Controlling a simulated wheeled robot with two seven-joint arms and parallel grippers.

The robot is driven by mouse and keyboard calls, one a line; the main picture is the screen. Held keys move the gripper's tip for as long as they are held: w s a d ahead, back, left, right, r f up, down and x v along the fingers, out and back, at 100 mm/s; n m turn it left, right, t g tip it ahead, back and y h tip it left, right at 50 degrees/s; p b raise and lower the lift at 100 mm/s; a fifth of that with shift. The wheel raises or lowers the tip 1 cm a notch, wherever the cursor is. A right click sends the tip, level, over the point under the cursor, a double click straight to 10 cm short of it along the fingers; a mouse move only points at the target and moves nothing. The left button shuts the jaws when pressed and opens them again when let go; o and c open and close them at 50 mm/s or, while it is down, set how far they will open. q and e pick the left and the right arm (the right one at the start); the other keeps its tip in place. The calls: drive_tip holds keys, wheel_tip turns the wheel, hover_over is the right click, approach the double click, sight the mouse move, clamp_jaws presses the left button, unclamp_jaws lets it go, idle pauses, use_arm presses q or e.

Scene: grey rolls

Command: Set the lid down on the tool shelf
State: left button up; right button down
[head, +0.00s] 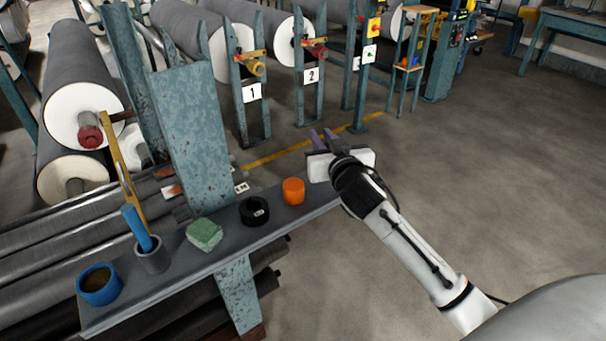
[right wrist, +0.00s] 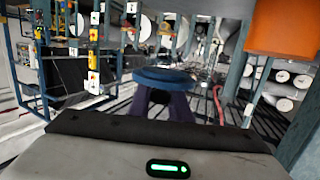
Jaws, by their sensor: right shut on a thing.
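The tool shelf (head: 182,267) is a long narrow grey ledge in the head view. My right gripper (head: 321,140) is just beyond the shelf's right end, near the orange cylinder (head: 293,191). In the right wrist view its purple fingers (right wrist: 166,105) are shut on the lid (right wrist: 164,75), a flat blue disc. The lid cannot be made out in the head view. An open blue tin (head: 99,285) with brown contents stands at the shelf's left end. The orange cylinder also shows at the upper right of the right wrist view (right wrist: 283,27). My left gripper is out of view.
On the shelf stand a grey cup (head: 152,256) with a blue-handled tool, a green sponge (head: 204,234) and a black tape roll (head: 254,211). A teal post (head: 192,135) rises behind the shelf. Large grey rolls (head: 75,90) lie at the left. Open floor is at the right.

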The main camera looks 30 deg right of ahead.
wheel_tip(320, 180, down, 7)
drive_tip(key=shift+f+b, duration=0.15)
drive_tip(key=shift+b, duration=0.55)
drive_tip(key=c, duration=1.6)
unclamp_jaws()
drive_tip(key=shift+c, duration=0.2)
